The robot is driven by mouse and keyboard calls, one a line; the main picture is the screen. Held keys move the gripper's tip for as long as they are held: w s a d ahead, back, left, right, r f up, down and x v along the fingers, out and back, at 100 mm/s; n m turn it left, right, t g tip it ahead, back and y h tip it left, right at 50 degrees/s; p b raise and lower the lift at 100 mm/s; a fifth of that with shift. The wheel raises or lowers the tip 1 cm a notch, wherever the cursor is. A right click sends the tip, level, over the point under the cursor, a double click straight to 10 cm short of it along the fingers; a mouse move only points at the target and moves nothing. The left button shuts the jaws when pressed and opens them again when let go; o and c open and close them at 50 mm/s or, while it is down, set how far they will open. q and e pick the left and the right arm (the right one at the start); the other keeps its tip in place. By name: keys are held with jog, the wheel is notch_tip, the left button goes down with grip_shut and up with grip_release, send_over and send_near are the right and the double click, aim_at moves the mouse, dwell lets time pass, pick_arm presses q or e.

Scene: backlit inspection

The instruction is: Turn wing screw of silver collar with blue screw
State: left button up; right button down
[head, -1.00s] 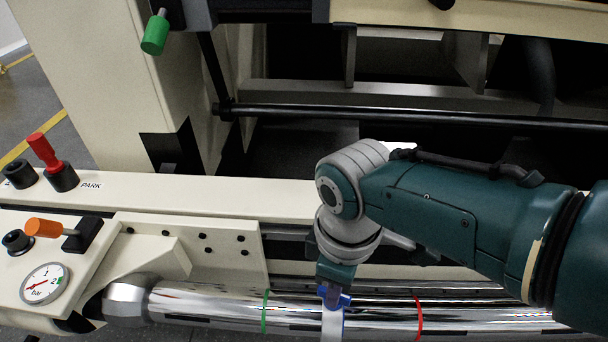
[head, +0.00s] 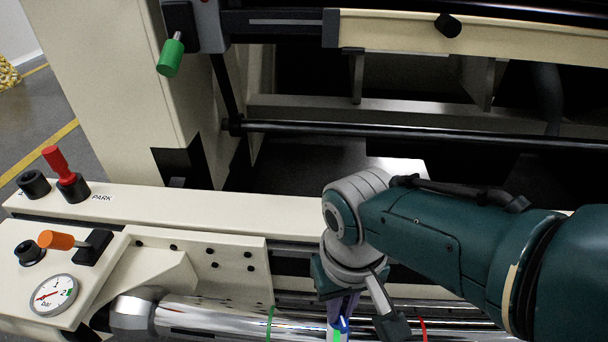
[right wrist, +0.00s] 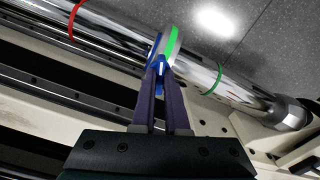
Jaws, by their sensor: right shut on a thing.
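The silver collar (right wrist: 158,44) sits around the polished chrome roller (head: 220,316), between a green ring and a red ring. A green stripe shows on the collar. Its blue wing screw (right wrist: 160,68) is between the fingertips of my right gripper (right wrist: 159,80), which is shut on it. In the head view, my right gripper (head: 343,304) reaches down to the collar (head: 337,337) at the bottom edge, and its fingers partly hide the blue screw (head: 344,325). My left gripper is in neither view.
The green ring (head: 269,323) and red ring (head: 423,331) lie on the roller. A cream panel at left holds a pressure gauge (head: 54,295), an orange lever (head: 57,240) and a red lever (head: 53,160). A green-handled lever (head: 170,58) hangs above. A black bar (head: 420,134) crosses behind my arm.

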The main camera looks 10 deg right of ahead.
jog(key=shift+m, duration=1)
jog(key=c, duration=0.9)
grip_release()
notch_tip(320, 180, up, 10)
jog(key=p, duration=0.9)
jog(key=shift+s+p, duration=0.1)
jog(key=shift+p, duration=0.2)
